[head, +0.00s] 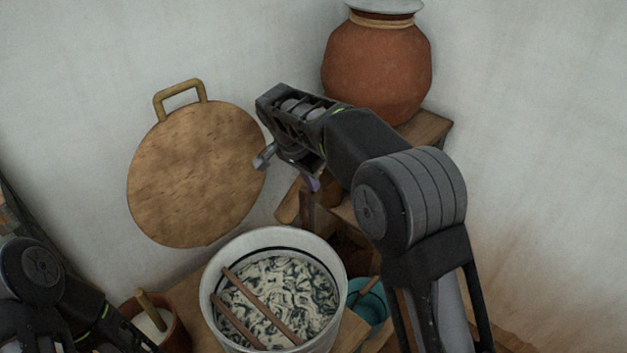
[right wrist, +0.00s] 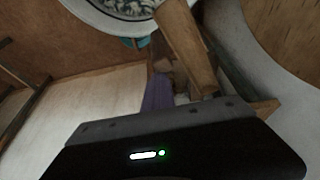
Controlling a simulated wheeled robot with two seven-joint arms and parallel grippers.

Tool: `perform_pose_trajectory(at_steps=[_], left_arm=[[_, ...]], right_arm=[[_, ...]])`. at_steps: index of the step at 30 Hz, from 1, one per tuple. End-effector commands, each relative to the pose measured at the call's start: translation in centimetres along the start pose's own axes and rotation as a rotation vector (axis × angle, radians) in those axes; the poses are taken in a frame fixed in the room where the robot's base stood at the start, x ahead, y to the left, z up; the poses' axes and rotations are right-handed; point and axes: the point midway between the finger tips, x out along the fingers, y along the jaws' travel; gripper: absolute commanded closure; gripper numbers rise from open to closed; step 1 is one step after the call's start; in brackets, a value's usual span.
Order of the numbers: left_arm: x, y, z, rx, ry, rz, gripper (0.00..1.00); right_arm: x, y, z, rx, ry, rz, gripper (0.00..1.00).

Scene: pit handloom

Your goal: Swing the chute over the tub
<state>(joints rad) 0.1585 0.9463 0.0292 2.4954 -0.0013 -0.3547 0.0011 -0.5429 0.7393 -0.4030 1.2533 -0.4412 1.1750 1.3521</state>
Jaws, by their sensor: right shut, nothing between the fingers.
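The tub (head: 211,305) is a pale metal vessel at the bottom centre of the head view, filled with pale and dark swirled stuff with two sticks across it. Its rim also shows at the top of the right wrist view (right wrist: 98,22). A wooden piece, apparently the chute (head: 289,204), shows behind the tub, partly hidden by my right arm. It also shows in the right wrist view (right wrist: 190,50), where its end overlaps the tub's rim in the picture; I cannot tell the height between them. My right gripper (head: 314,183) is shut and empty, close above the wooden piece. My left gripper is outside the view.
A round wooden lid (head: 190,175) with a handle leans on the wall. A clay pot (head: 377,65) stands on a wooden stand (head: 428,128). A teal bowl (head: 372,305) and a brown pot (head: 172,335) flank the tub.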

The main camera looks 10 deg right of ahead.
Motion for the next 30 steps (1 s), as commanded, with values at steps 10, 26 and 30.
perform_pose_trajectory(at_steps=[10,26,30], left_arm=[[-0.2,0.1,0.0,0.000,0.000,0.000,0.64],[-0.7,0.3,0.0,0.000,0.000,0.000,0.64],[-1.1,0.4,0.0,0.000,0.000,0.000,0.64]], right_arm=[[0.1,0.7,-1.6,-0.002,-0.006,-0.009,1.00],[-7.9,0.2,-4.3,-0.003,0.000,-0.004,1.00],[-9.0,-0.1,-4.4,-0.002,-0.001,-0.003,1.00]])
